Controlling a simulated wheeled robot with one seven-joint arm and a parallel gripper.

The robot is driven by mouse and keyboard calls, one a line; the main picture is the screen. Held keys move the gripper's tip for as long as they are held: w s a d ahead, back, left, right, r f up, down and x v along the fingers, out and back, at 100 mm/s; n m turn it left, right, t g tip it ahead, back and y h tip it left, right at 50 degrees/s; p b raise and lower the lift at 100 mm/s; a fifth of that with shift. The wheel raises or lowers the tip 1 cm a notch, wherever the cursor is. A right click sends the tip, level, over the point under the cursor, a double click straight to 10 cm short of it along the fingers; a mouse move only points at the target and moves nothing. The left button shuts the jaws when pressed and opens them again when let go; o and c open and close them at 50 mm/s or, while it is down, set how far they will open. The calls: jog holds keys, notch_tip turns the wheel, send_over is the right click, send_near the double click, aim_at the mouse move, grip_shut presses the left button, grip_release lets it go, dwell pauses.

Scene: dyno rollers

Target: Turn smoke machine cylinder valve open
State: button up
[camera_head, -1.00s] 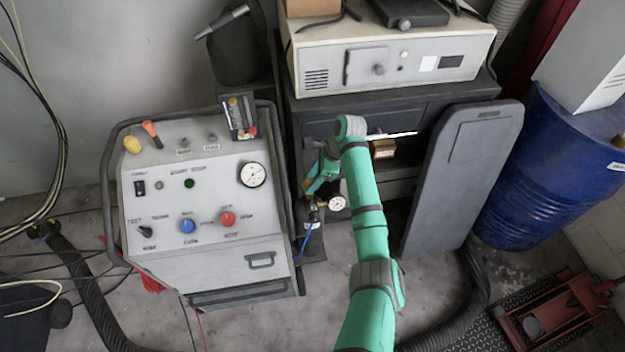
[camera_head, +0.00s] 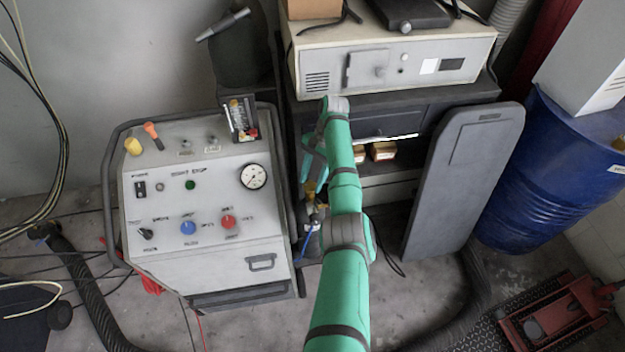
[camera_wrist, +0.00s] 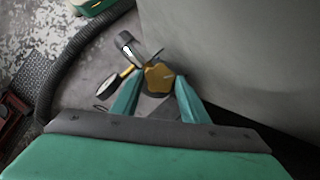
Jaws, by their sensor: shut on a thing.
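The valve's yellow star-shaped knob (camera_wrist: 159,77) is in the middle of the wrist view. My gripper (camera_wrist: 160,84) has one green finger on each side of it and is shut on it. A round gauge (camera_wrist: 107,90) and a metal regulator body (camera_wrist: 128,48) sit just left of the knob. In the head view my gripper (camera_head: 313,168) reaches down beside the grey smoke machine (camera_head: 205,210). The cylinder below is mostly hidden by my arm, and the knob shows there only as a small yellow patch.
A dark cabinet (camera_head: 400,118) with a beige instrument (camera_head: 395,65) on top stands behind. A dark upright panel (camera_head: 465,180) and a blue drum (camera_head: 530,180) stand to the right. A red floor jack (camera_head: 555,315) lies lower right. A thick black hose (camera_wrist: 75,50) curves across the floor.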

jog(key=n, duration=0.2)
jog(key=n+h, duration=0.1)
jog(key=n, duration=0.1)
jog(key=n+h, duration=0.1)
jog(key=n, duration=0.1)
jog(key=shift+w+a+n+g, duration=0.2)
jog(key=shift+a+n+g, duration=0.1)
jog(key=shift+a+g, duration=0.1)
jog(key=n+h, duration=0.1)
jog(key=n, duration=0.3)
jog(key=n+h, duration=0.1)
jog(key=n, duration=0.1)
jog(key=shift+a+h, duration=0.3)
jog(key=shift+a, duration=0.05)
jog(key=o, duration=1.1)
jog(key=shift+c, duration=0.2)
